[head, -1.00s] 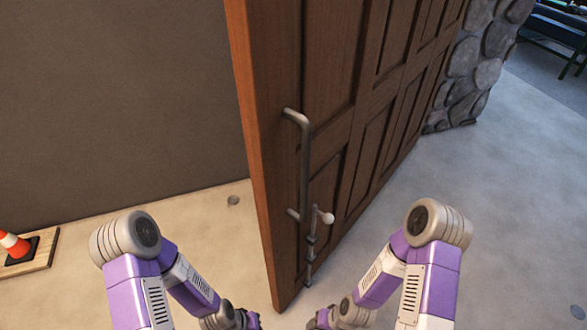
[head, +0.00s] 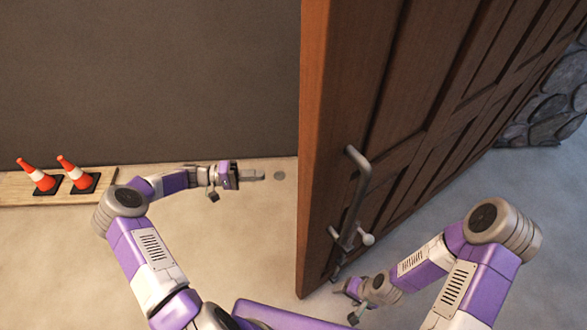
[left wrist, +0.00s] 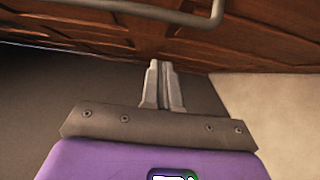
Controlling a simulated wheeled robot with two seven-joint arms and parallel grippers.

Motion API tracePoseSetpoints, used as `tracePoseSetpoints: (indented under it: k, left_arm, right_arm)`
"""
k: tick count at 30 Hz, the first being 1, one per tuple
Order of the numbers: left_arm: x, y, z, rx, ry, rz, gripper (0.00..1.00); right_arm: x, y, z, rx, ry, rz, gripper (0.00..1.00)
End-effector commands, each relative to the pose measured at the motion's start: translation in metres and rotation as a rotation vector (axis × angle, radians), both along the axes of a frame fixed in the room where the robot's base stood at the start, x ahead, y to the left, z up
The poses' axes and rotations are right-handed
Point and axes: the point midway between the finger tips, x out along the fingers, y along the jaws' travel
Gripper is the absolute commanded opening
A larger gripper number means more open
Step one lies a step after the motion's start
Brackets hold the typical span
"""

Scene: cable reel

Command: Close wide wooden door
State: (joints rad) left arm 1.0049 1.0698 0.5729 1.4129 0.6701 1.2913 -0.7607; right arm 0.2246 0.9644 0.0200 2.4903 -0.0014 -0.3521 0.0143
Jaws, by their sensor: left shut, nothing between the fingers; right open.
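The wide wooden door (head: 395,150) stands open in the head view, its free edge (head: 312,160) toward me. My left gripper (head: 258,176) reaches out on the left side of the door edge, shut and empty, apart from the door in the picture. In the left wrist view its fingers (left wrist: 160,68) are together, with door panels (left wrist: 240,38) and a handle bar (left wrist: 150,12) beyond. My right gripper (head: 345,287) is low by the door's right face, small and open.
Two orange-and-white cones (head: 40,178) stand on a wooden board (head: 14,190) along the dark wall (head: 150,80) at left. A stone pillar (head: 550,110) is at the far right. The pale floor (head: 60,270) is clear at front left.

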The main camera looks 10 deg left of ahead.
Motion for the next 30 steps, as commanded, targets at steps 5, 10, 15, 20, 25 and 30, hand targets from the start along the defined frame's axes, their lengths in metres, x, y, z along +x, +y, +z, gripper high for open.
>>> tracePoseSetpoints:
  k: [5,10,15,20,25,30]
  left_arm:
    - [0.005,-0.013,0.005,-0.014,-0.013,0.0,0.0]
    - [0.013,-0.047,0.006,-0.014,-0.011,-0.003,0.0]
    - [0.024,-0.082,0.005,-0.012,-0.01,-0.003,0.0]
    - [0.019,-0.107,0.005,-0.013,-0.006,-0.001,0.0]
    - [0.01,-0.123,0.004,-0.01,-0.009,0.0,0.0]
    - [0.007,-0.129,0.003,-0.01,-0.01,-0.002,0.0]
  right_arm:
    - [0.0,0.0,0.004,0.0,0.001,-0.001,0.69]
    - [0.0,0.0,0.012,0.0,0.001,-0.001,0.69]
    - [0.0,0.0,0.019,0.0,0.001,0.0,0.69]
    - [0.0,0.0,0.027,0.0,0.001,0.0,0.69]
    - [0.0,0.0,0.032,0.0,0.0,0.0,0.69]
    - [0.0,0.0,0.033,0.0,0.0,0.0,0.69]
